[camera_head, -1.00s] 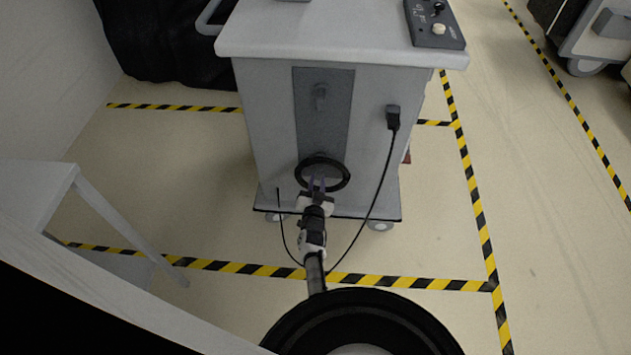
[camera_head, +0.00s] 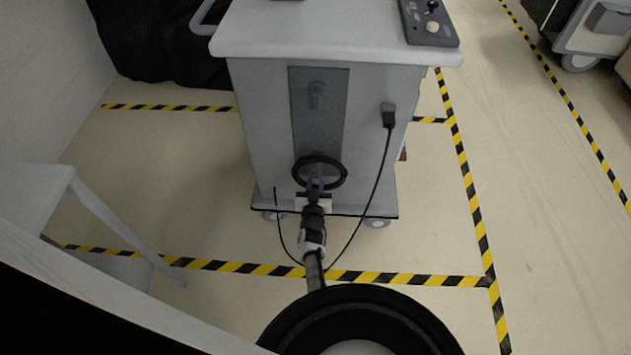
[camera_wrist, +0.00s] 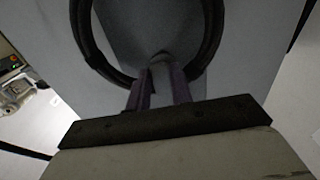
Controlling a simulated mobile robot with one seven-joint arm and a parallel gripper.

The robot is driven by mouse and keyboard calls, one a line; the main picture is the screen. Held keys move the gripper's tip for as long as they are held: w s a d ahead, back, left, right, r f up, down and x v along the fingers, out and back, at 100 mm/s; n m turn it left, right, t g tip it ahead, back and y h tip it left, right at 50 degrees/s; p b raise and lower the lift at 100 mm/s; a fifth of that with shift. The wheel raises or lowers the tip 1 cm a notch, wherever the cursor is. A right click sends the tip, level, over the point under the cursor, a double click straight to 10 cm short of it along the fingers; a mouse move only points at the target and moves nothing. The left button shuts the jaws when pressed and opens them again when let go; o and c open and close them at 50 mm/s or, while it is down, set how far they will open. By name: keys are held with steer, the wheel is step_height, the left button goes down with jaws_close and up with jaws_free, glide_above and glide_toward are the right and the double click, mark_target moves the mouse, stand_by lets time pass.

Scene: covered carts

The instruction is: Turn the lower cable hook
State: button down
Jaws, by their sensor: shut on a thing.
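A grey cart (camera_head: 262,130) stands ahead of me with a darker grey panel (camera_head: 318,130) on its near side. The upper cable hook (camera_head: 316,92) sits bare near the panel's top. A black coiled cable (camera_head: 343,180) hangs as a ring low on the panel. The lower cable hook shows in the wrist view (camera_wrist: 161,62), inside the coil (camera_wrist: 88,45). My gripper (camera_head: 315,187) reaches the hook from below and in front. In the wrist view, its two purple-grey fingers (camera_wrist: 160,88) are shut on the hook, one on each side. The hook's far end is partly hidden.
A black cable runs from a plug (camera_head: 388,116) on the cart's right down past my arm. A control box (camera_head: 430,22) sits on the cart top. A white table (camera_head: 35,190) stands at the left. Yellow-black tape (camera_head: 440,281) marks the floor, which is open to the right.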

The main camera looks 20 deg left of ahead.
steer(key=c, duration=1.2)
jaws_free()
steer(key=shift+w, duration=0.1)
steer(key=shift+c, duration=0.2)
steer(key=p+v, duration=0.4)
steer(key=v, duration=1)
